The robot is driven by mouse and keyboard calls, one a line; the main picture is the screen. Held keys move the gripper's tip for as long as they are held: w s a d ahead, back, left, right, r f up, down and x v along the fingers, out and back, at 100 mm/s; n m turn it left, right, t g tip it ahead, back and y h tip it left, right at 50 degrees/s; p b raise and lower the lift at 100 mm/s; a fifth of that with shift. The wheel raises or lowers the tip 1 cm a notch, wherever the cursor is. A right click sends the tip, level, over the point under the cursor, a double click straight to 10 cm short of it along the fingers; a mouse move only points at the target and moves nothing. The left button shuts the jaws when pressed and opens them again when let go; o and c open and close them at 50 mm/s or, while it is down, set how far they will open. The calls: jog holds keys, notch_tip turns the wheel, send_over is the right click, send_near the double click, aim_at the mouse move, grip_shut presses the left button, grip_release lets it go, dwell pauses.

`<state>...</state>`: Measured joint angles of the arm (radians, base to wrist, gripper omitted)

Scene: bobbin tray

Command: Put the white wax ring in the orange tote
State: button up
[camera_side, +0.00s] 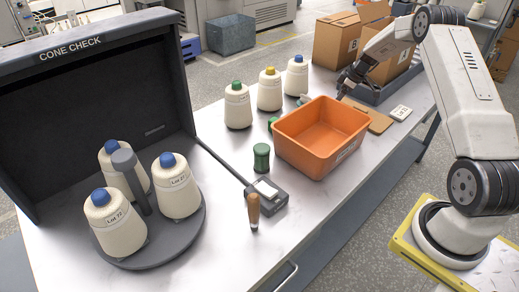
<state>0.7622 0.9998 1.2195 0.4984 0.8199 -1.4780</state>
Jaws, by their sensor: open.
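The orange tote (293,148) stands on the table right of centre, and its visible inside looks empty. My gripper (342,94) is open, low behind the tote's far right corner, near a brown board (376,121). Its fingertips are small and dark here, and I cannot see anything between them. A small pale thing (304,99) shows just behind the tote, too small to identify.
Several cones stand behind and on the round stand (188,236) at left.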

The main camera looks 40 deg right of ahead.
aim_at(330, 108)
jog(key=shift+x, duration=1.25)
jog(key=shift+x, duration=2.55)
jog(key=shift+d, duration=0.1)
grip_shut()
jog(key=shift+r, duration=0.1)
notch_tip(330, 108, up, 28)
